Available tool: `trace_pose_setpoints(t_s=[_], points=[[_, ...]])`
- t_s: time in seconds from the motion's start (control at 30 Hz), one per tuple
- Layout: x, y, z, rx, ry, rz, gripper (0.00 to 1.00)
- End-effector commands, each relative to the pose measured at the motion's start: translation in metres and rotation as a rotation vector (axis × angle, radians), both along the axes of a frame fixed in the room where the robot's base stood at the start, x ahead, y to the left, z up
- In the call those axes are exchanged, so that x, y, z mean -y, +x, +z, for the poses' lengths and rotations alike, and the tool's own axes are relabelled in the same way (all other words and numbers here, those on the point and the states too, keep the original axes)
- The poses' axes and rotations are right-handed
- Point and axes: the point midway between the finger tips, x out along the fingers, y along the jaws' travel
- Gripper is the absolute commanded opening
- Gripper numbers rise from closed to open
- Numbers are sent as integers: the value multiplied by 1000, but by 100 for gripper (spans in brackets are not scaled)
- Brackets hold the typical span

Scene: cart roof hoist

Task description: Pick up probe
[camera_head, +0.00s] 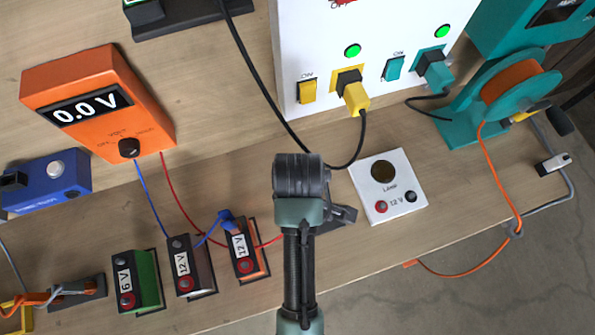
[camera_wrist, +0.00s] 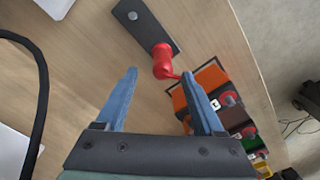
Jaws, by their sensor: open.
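A red probe (camera_wrist: 163,62) rests at the near end of a dark plate (camera_wrist: 146,24) in the wrist view. Its thin tip points right, towards the orange battery block. My gripper (camera_wrist: 159,76) is open, with one blue finger on each side. The probe's body lies at or just beyond the gap between the fingertips. Contact cannot be told. In the head view my arm hides the red probe and my fingers; part of the dark plate (camera_head: 341,215) shows beside the arm. A blue probe (camera_head: 226,219) stands at the orange 12 V block (camera_head: 247,250).
An orange meter (camera_head: 97,98) reads 0.0 V; red and blue leads run from it. Brown 12 V (camera_head: 191,266) and green 6 V (camera_head: 136,281) blocks stand left. A white lamp box (camera_head: 389,186) stands right of my arm. A black cable (camera_head: 262,80) hangs close behind.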

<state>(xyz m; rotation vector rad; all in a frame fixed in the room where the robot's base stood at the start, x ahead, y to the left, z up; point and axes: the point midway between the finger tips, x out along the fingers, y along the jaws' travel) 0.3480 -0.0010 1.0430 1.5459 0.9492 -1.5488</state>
Motion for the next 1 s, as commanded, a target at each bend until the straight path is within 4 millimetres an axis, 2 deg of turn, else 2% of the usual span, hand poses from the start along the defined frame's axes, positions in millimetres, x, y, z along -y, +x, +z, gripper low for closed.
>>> trace_pose_setpoints(t_s=[0.13,0.37,0.63,0.77,0.97,1.0], points=[[0,0,-19,-1,0,0,70],[-1,-2,-33,-1,0,1,70],[-2,-6,-70,0,0,1,70],[-2,-6,-77,2,0,1,70],[-2,-5,-78,4,0,1,70],[-2,-5,-78,4,0,0,66]])
